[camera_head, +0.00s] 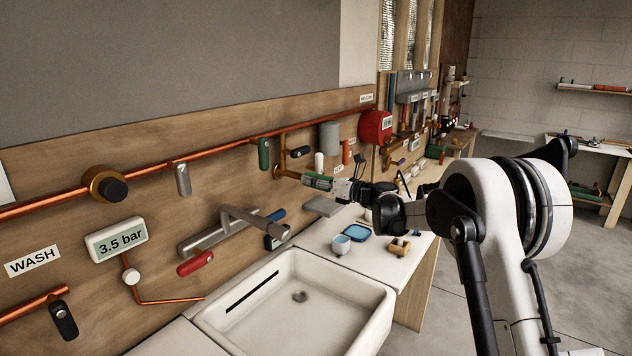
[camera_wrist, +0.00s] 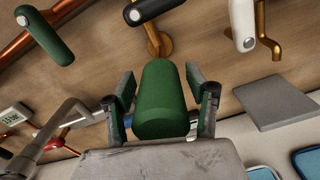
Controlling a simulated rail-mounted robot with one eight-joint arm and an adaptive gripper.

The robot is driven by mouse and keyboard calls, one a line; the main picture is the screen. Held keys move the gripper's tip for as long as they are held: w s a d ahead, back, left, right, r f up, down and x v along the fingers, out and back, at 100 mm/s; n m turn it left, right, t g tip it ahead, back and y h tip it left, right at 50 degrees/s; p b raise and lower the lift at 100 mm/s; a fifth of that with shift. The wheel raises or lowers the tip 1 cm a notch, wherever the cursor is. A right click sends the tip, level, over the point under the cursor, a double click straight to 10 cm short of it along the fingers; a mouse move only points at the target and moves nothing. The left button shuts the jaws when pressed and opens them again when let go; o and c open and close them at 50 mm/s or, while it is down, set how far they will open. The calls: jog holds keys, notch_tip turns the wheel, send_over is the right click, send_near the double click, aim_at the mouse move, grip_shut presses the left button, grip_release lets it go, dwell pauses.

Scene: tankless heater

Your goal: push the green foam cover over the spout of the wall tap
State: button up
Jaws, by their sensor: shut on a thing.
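The green foam cover (camera_wrist: 162,98) is a plain cylinder held between the two fingers of my gripper (camera_wrist: 162,110). In the head view the cover (camera_head: 316,182) points left toward the wall, with my gripper (camera_head: 342,188) at its right end. The brass wall tap (camera_head: 286,173) has a round wall flange and a black handle (camera_head: 299,152). Its spout runs right to the cover's left end. I cannot tell whether the cover is around the spout tip or just in front of it. In the wrist view the tap's flange (camera_wrist: 160,46) shows just beyond the cover, which hides the spout.
A green-handled valve (camera_head: 263,153) hangs left of the tap, and a white-handled one (camera_wrist: 243,25) is on its right. A grey slab (camera_wrist: 274,101) lies to the right. A grey mixer tap (camera_head: 235,228) and white sink (camera_head: 298,300) are below left.

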jog(key=shift+x, duration=0.95)
jog(key=o, duration=1)
jog(key=v, duration=1.2)
jog(key=shift+s, duration=0.1)
